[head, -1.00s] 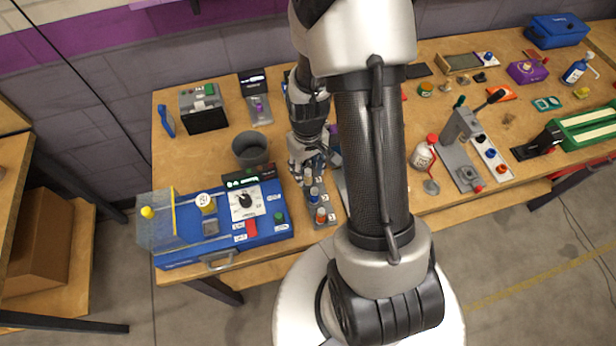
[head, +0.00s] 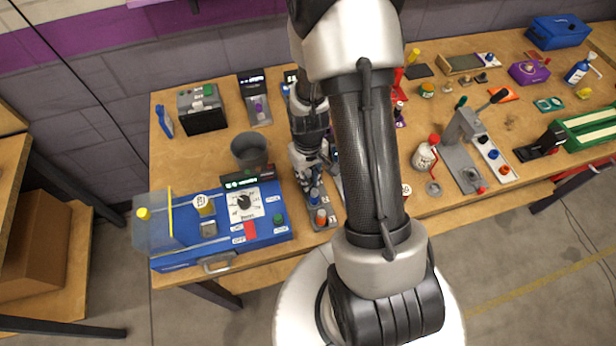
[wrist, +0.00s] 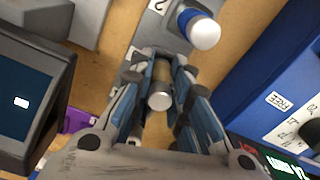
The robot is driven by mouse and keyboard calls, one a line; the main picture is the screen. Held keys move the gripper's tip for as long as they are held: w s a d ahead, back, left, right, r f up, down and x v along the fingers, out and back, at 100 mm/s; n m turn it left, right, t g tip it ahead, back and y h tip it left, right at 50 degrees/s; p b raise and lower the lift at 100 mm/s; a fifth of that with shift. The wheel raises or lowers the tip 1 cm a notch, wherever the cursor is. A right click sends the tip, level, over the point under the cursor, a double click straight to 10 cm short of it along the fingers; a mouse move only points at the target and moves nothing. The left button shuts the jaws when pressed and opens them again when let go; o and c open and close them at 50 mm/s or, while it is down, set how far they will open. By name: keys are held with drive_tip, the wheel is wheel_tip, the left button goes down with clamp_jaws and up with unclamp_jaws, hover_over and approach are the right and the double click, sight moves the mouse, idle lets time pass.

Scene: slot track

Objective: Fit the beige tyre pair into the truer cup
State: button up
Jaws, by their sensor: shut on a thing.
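The beige tyre pair (wrist: 159,96) is a small cylinder with a pale metallic end. In the wrist view it sits between the fingertips of my gripper (wrist: 160,88), which is shut on it. In the head view my gripper (head: 307,170) is over the far end of a grey numbered rack; the fingers largely hide the tyre pair there. I cannot tell whether it is clear of its slot. The blue machine (head: 183,254) to the left has a dial, buttons and a clear guard. I cannot identify the truer cup with certainty.
A blue piece (head: 315,195) and an orange piece (head: 321,216) stand in the rack close to my gripper. A dark grey bin (head: 249,150) stands to its left. A dark screen unit (wrist: 28,98) is close at left in the wrist view. Bare tabletop lies left of the bin.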

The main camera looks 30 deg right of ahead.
clamp_jaws()
